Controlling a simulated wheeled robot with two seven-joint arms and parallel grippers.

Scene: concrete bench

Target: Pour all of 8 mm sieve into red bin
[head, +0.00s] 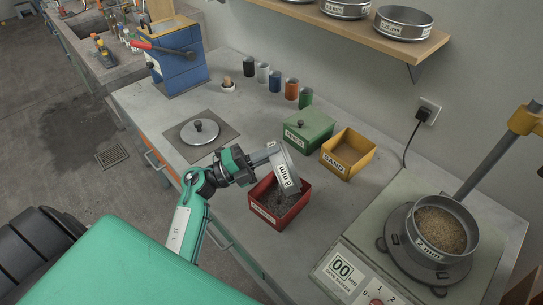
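My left gripper (270,153) is shut on the rim of the 8 mm sieve (288,168), a round metal sieve with a white "8 mm" label. The sieve is tipped steeply on its side over the red bin (292,212). Dark grey gravel (265,205) lies in the red bin. The inside of the sieve is turned away, so I cannot tell whether anything is left in it. My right gripper is not in view.
Behind the red bin stand a lidded green fines box (309,128) and a yellow sand bin (349,152). A shaker with a 2 mm sieve (440,232) of tan grains is at right. A round lid (199,131) lies left; several coloured cups stand behind.

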